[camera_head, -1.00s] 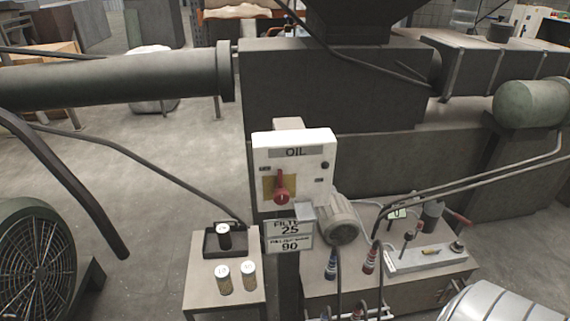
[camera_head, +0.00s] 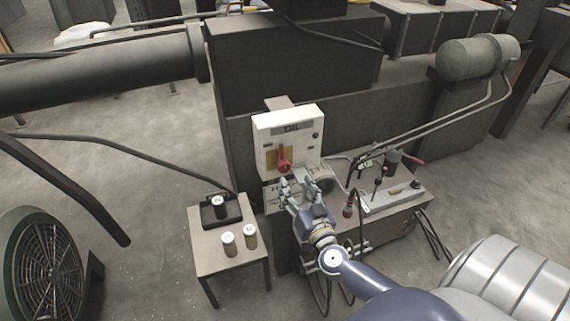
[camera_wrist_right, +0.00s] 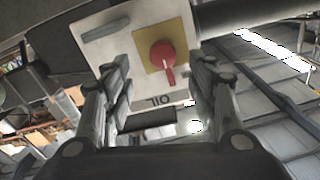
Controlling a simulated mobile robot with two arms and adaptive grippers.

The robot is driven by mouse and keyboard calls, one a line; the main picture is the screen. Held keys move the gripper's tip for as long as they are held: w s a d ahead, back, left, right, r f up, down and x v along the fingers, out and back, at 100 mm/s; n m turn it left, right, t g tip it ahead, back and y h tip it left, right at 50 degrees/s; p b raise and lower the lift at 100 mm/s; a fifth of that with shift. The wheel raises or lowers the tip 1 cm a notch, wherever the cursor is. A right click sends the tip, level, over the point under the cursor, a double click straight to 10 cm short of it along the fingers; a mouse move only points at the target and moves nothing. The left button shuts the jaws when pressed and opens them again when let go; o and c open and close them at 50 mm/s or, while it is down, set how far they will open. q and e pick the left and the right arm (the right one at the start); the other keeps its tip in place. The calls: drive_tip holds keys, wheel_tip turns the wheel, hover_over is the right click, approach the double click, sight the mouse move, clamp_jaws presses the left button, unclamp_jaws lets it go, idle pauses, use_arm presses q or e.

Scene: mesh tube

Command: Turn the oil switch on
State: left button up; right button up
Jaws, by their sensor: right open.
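The white OIL switch box (camera_head: 301,140) stands upright on a post in front of the dark machine. Its red rotary switch (camera_head: 284,163) sits on a yellow plate, with its handle pointing up towards the OIL label. My right gripper (camera_head: 298,184) is open and empty, just below and in front of the box. In the right wrist view the box is upside down, and the red switch (camera_wrist_right: 162,55) shows between and beyond the spread fingers (camera_wrist_right: 161,84), apart from them. My left gripper is not in view.
A small table (camera_head: 215,262) with jars (camera_head: 229,243) and a dark tray (camera_head: 236,211) stands left of the box. A low bench (camera_head: 410,205) with levers and hoses is on the right. A sign below the box is partly hidden by my gripper.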

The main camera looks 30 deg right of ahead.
sight(285, 169)
drive_tip(key=x, duration=0.8)
drive_tip(key=shift+w+a, duration=0.1)
drive_tip(key=shift+a, duration=0.15)
drive_tip(key=shift+w+d, duration=0.1)
drive_tip(key=shift+w, duration=0.35)
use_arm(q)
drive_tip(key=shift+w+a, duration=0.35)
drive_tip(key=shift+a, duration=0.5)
use_arm(e)
drive_tip(key=shift+w, duration=0.1)
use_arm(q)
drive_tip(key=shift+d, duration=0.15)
use_arm(e)
drive_tip(key=shift+c, duration=0.4)
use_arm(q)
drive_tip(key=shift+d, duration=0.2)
use_arm(e)
drive_tip(key=c, duration=1)
